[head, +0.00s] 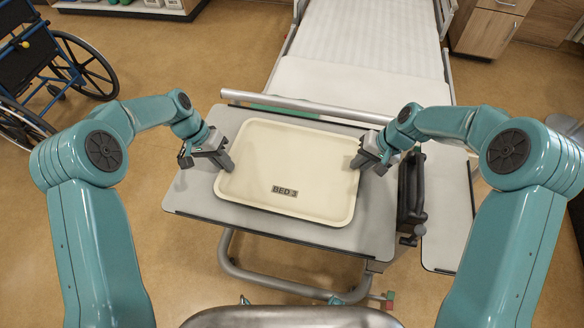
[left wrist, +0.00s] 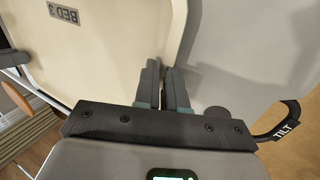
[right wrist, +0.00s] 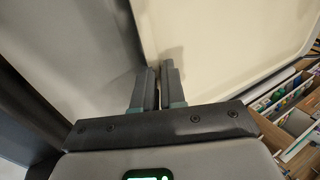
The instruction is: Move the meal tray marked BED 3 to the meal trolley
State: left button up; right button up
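The cream meal tray (head: 290,165) with a dark BED 3 label is on the grey overbed table (head: 190,195). The label also shows on the tray in the left wrist view (left wrist: 100,50). My left gripper (head: 226,163) is at the tray's left edge, its fingers close together on either side of the rim. My right gripper (head: 360,162) is at the right edge, and the tray's rim (right wrist: 150,40) runs between its nearly closed fingers in the right wrist view. Whether the tray touches the tabletop is hard to tell. No meal trolley can be made out.
A bed (head: 350,85) stands behind the table. A wheelchair (head: 60,70) is at the far left, and a wooden cabinet (head: 487,28) at the back right. A handle marked TILT (left wrist: 280,125) is beside the table. Floor (head: 190,65) is open between wheelchair and bed.

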pick_arm(q)
jog(key=shift+w+f, duration=0.1)
grip_shut()
pick_arm(e)
jog(key=shift+w+f, duration=0.1)
grip_shut()
